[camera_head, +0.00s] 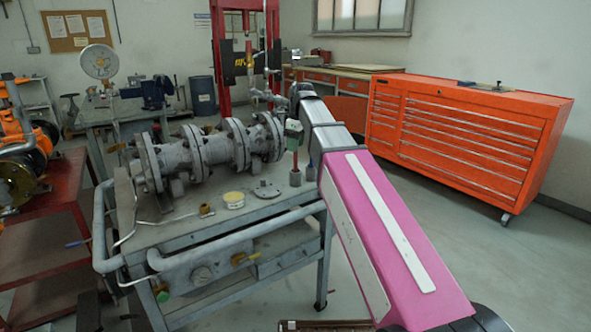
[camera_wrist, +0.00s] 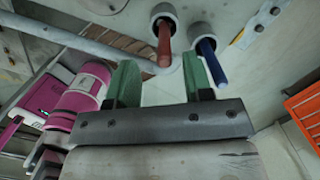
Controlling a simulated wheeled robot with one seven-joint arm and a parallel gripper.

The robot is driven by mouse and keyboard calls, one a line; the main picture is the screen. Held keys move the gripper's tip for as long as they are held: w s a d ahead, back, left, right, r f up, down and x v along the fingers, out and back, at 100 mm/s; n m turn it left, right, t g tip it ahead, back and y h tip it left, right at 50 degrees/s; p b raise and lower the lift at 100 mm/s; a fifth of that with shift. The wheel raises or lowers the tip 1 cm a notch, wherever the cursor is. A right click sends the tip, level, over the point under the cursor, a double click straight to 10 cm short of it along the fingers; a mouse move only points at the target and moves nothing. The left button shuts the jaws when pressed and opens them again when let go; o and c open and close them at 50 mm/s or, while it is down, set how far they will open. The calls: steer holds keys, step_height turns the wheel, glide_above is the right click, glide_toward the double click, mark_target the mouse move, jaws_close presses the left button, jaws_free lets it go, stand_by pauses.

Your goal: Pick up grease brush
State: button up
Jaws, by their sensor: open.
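Two upright handles stand in small grey cups on the workbench. One is red (camera_wrist: 164,45) and one is blue (camera_wrist: 209,62); any brush end is hidden, so I cannot tell which is the grease brush. My gripper (camera_wrist: 159,66) is open and empty, with green fingers. In the wrist view the red handle shows beyond and between the fingertips, and the blue one lies just right of the right finger. In the head view the red handle (camera_head: 295,161) stands below my gripper (camera_head: 294,128), at the bench's right end; the blue one is hidden.
The flanged gate valve (camera_head: 205,153) lies along the bench (camera_head: 188,232). A yellowish tin (camera_head: 233,200), a round flange plate (camera_head: 267,189) and a brass fitting (camera_head: 206,210) lie in front. A metal tool (camera_wrist: 257,21) is near the cups. An orange cabinet (camera_head: 455,140) stands behind right.

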mark_target(295, 154)
steer(key=shift+w+a+f, duration=0.1)
steer(key=shift+w+f, duration=0.05)
steer(key=shift+f, duration=1.05)
steer(key=shift+w+f, duration=0.1)
steer(key=shift+f, duration=1.05)
jaws_close()
